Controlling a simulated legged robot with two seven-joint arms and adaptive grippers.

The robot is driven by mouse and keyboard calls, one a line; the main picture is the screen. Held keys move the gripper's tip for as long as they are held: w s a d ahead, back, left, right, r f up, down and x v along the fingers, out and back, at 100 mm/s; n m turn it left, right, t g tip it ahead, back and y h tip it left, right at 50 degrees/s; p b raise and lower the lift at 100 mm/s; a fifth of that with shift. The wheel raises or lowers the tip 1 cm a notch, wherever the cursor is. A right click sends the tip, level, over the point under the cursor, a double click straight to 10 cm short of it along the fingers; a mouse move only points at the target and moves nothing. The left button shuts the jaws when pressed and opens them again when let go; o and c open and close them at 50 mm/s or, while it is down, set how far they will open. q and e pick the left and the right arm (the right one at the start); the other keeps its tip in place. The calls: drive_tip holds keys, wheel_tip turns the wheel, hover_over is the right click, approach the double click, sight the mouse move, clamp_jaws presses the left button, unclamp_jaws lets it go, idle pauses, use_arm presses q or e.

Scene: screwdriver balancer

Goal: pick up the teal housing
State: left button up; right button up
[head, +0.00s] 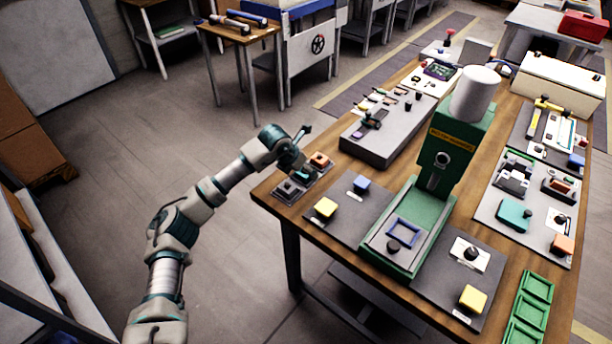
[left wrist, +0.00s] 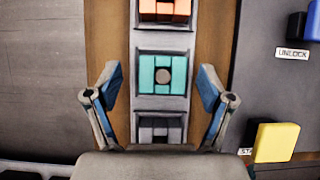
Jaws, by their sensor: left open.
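The teal housing (left wrist: 147,75) is a square block with a round centre, seated in the middle pocket of a grey tray. It also shows in the head view as a small teal patch (head: 304,175), partly covered by my gripper. My left gripper (left wrist: 158,82) is open, with one finger on each side of the tray and the housing between them in the picture. The fingers do not appear to touch the housing. In the head view my left gripper (head: 301,152) hangs over the table's left corner. My right gripper is not in view.
An orange housing (left wrist: 165,8) and a dark grey housing (left wrist: 160,129) sit in the neighbouring pockets. A yellow button (head: 325,207) and a blue button (head: 361,183) are on a grey panel nearby. The green press (head: 445,150) stands mid-table.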

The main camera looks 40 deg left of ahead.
use_arm(q)
drive_tip(key=shift+w+a+f, duration=0.25)
drive_tip(key=shift+w+f, duration=0.1)
drive_tip(key=shift+f, duration=0.25)
drive_tip(key=shift+s+d+r, duration=0.1)
drive_tip(key=shift+d+r, duration=0.15)
drive_tip(key=shift+d, duration=0.05)
drive_tip(key=shift+d+r, duration=0.1)
drive_tip(key=shift+d, duration=0.15)
drive_tip(key=c, duration=0.4)
drive_tip(key=shift+d, duration=0.15)
drive_tip(key=c, duration=0.8)
drive_tip(key=shift+a, duration=0.2)
drive_tip(key=shift+c, duration=0.4)
